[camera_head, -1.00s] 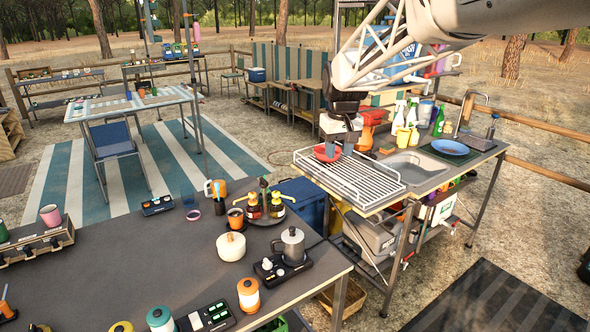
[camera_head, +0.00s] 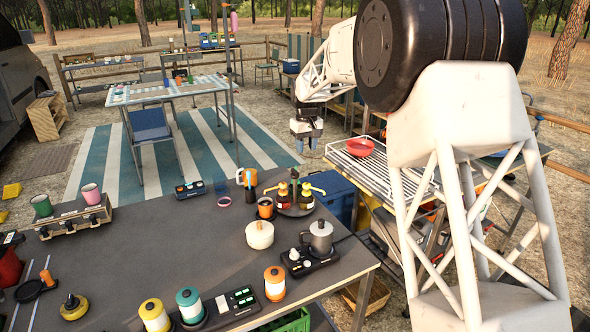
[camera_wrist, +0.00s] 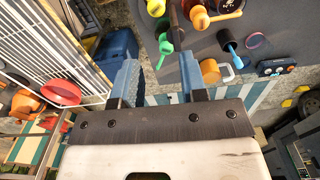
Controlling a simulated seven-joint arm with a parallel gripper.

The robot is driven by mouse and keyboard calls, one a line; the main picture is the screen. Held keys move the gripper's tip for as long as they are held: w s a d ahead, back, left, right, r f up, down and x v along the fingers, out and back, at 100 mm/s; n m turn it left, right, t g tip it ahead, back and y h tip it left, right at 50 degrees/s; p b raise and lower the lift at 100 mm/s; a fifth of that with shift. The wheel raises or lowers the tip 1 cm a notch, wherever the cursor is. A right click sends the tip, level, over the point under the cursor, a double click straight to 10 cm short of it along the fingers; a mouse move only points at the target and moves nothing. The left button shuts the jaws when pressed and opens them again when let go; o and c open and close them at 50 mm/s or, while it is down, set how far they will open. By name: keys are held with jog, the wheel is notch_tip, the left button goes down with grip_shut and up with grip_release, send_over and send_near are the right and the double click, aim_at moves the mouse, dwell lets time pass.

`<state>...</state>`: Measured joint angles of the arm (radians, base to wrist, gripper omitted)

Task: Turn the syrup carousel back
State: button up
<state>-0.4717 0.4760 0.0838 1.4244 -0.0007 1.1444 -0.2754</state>
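The syrup carousel (camera_head: 296,211) is a dark round stand near the back right corner of the grey table. It carries amber bottles with yellow pumps (camera_head: 282,189) and a dark-topped bottle at the back. In the wrist view, yellow, green and orange pump heads (camera_wrist: 165,47) show at the top, beyond my fingertips. My gripper (camera_head: 306,148) hangs in the air behind and above the carousel, near the blue bin, and touches nothing. Its two blue fingers (camera_wrist: 158,72) are apart with nothing between them. The carousel's lower part is hidden in the wrist view.
A dish rack (camera_head: 375,176) with a red bowl (camera_head: 360,147) is to the right.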

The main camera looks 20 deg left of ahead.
send_over(295, 170)
notch_tip(295, 170, down, 3)
jog(key=shift+s+r+n, duration=0.1)
jog(key=shift+n, duration=0.2)
jog(key=shift+f, duration=0.2)
jog(key=shift+f, duration=3.75)
grip_shut()
